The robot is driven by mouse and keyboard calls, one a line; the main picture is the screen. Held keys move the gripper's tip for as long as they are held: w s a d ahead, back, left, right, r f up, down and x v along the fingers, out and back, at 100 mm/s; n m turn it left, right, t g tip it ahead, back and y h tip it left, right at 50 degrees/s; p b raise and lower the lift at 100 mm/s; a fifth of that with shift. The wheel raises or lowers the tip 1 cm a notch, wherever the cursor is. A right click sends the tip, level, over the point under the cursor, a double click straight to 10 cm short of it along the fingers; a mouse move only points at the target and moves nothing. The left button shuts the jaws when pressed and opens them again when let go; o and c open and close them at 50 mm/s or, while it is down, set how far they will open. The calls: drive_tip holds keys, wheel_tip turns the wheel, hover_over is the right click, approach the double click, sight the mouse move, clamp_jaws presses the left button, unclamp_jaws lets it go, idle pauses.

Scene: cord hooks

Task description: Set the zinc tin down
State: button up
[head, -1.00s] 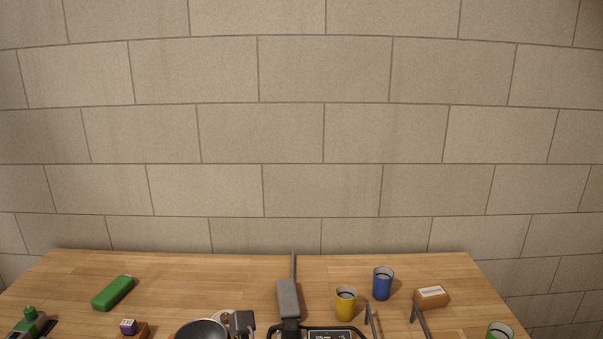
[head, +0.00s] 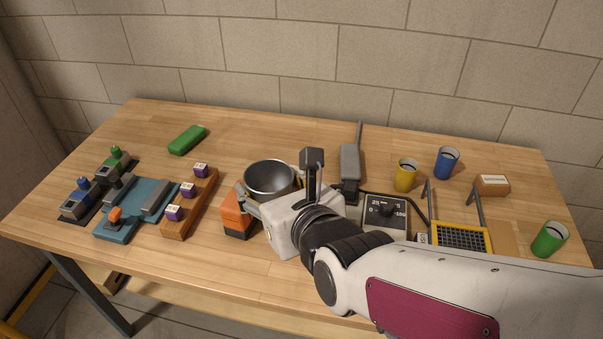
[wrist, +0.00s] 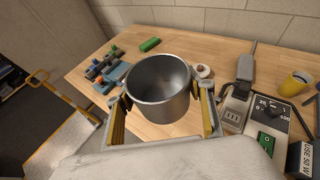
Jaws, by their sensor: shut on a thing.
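The zinc tin is a round, open, grey metal pot (head: 268,180), left of centre in the head view. In the wrist view the tin (wrist: 160,105) is upright, with its mouth up and its inside empty. My gripper (wrist: 161,98) is shut on the tin, with one yellow-lined finger on each side of its wall. The tin appears to be held above the wooden table; its base is partly hidden in the head view, so I cannot tell the gap.
An orange block (head: 236,222) is just below the tin in the head view. A wooden strip with purple cubes (head: 188,208) is left. A meter box (head: 385,212), a yellow cup (head: 405,175) and a blue cup (head: 447,162) are right. Bare table lies behind the tin.

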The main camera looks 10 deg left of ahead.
drive_tip(key=shift+w+a, duration=0.35)
drive_tip(key=shift+w, duration=0.35)
drive_tip(key=w+a+f+m+t+h, duration=0.1)
drive_tip(key=w+f+m+t+h, duration=0.2)
drive_tip(key=w, duration=0.5)
drive_tip(key=w+f+m+h, duration=0.3)
drive_tip(key=w+f+h, duration=0.15)
drive_tip(key=w, duration=0.35)
wheel_tip(320, 180, down, 8)
drive_tip(key=w+d+m+h, duration=0.2)
drive_tip(key=w+m+h, duration=0.1)
drive_tip(key=shift+r+m, duration=0.15)
drive_tip(key=shift+m, duration=0.15)
drive_tip(key=shift+d, duration=0.1)
drive_tip(key=shift+f, duration=3.15)
